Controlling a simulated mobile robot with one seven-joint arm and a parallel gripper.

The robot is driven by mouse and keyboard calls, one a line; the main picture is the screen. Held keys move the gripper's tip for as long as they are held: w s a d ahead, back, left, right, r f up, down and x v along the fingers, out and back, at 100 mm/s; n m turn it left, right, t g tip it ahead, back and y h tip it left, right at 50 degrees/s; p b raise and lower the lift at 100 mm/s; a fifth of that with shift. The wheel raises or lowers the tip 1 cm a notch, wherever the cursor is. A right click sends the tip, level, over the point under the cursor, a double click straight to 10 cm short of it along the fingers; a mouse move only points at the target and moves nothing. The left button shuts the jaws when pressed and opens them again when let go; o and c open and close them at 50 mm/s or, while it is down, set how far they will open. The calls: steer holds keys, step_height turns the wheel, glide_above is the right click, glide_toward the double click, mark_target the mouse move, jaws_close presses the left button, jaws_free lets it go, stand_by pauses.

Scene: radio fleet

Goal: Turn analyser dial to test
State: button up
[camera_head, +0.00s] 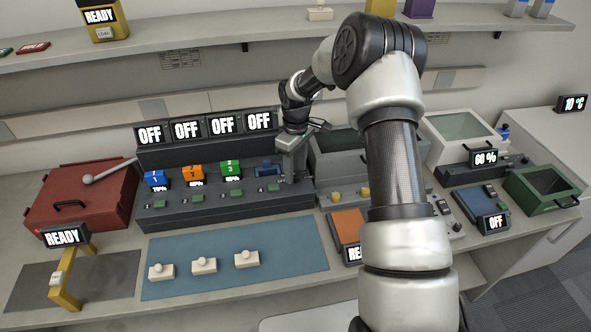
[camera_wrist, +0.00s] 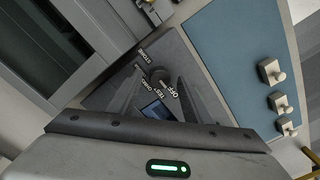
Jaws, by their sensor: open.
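In the wrist view, a dark round dial (camera_wrist: 159,76) sits on a dark panel with white lettering around it, where OFF, TEST and STORE seem readable. Which word its pointer faces is too small to tell. My gripper (camera_wrist: 160,84) is open, its two fingers on either side of the dial; contact cannot be told. In the head view my gripper (camera_head: 291,178) hangs over the right end of the long dark rack (camera_head: 220,208), and the dial is hidden there.
A blue mat (camera_head: 185,285) with three pale knobbed blocks lies in front of the rack. A grey open box (camera_head: 335,165) stands close to the right of my gripper. The rack's OFF displays (camera_head: 205,129) rise behind. A red case (camera_head: 85,200) is at left.

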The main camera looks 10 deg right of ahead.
steer(key=shift+f, duration=0.55)
steer(key=c, duration=1.1)
steer(key=shift+o, duration=0.2)
steer(key=shift+m, duration=0.3)
steer(key=m+b, duration=0.2)
steer(key=m, duration=0.1)
steer(key=shift+f+b, duration=0.1)
steer(key=shift+b, duration=0.2)
steer(key=m+b, duration=0.1)
steer(key=m, duration=0.4)
steer(key=shift+b, duration=0.3)
